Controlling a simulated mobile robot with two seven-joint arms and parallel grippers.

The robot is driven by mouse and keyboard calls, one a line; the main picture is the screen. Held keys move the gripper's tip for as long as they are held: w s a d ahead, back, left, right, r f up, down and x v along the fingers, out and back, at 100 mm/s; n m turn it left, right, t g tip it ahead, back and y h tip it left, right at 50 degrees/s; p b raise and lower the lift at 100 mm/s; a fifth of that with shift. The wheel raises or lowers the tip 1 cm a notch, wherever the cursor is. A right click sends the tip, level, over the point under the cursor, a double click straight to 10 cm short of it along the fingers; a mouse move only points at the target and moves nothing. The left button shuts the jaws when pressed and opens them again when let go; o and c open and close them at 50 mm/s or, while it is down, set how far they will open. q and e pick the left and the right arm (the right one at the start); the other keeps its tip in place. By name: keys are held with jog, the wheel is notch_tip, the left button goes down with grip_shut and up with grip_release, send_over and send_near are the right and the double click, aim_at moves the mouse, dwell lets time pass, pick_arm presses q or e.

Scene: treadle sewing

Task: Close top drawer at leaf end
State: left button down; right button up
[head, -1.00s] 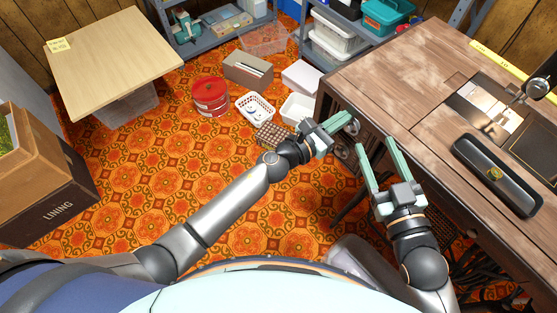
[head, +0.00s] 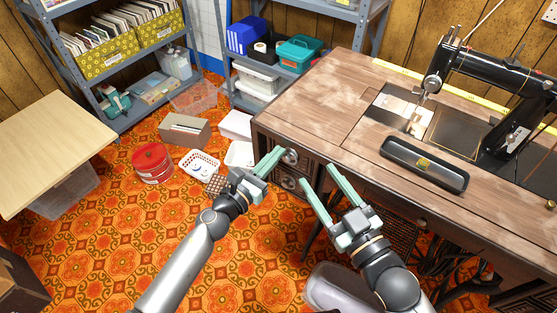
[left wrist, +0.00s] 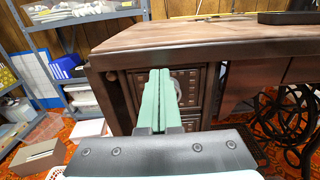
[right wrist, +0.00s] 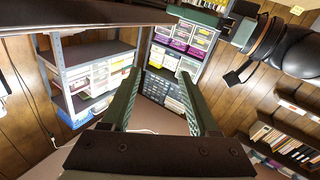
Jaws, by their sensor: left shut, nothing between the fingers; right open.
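The sewing table (head: 330,95) has a small stack of dark carved drawers at its left end. The lower drawer (head: 288,183) has a similar knob. My left gripper (head: 276,156) is shut and empty, its tips at or just before the top drawer's front; I cannot tell whether they touch. How far the drawer stands out is unclear. My right gripper (head: 318,176) is open and empty, before the table's front edge.
A black sewing machine (head: 490,75) and a black tray (head: 424,165) are on the tabletop. A red tin (head: 152,163), a white basket (head: 199,165) and a grey box (head: 185,130) stand on the patterned floor. Metal shelves (head: 115,125) line the back.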

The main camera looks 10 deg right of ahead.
pick_arm(q)
jog(key=s+a+r+m+t+y+p, duration=0.1)
jog(key=s+a+r+m+y+p, duration=0.15)
jog(key=s+a+m, duration=0.45)
jog(key=s+a+r+m+y+p, duration=0.25)
jog(key=a+m, duration=0.55)
jog(key=m, duration=0.6)
jog(key=s+a+r+m+t+y+p, duration=0.1)
jog(key=s+a+m+y+p, duration=0.4)
jog(key=a+m, duration=0.4)
jog(key=s+f+n+g+p, duration=0.1)
jog(key=s+f+g+p, duration=0.1)
jog(key=s+g+p, duration=0.3)
jog(key=s+p, duration=0.4)
jog(key=p, duration=0.3)
jog(key=shift+s+a+f+g+y+p, duration=0.2)
jog(key=shift+a+f+g+y+p, duration=0.1)
jog(key=shift+p, duration=0.1)
pick_arm(e)
jog(key=s+d+f+m+g+h, duration=0.2)
jog(key=s+f+m+g+h, duration=0.1)
jog(key=s+g, duration=0.5)
jog(key=shift+s+d+f+g, duration=0.15)
jog(key=shift+s+f+g, duration=0.2)
jog(key=shift+s, duration=0.6)
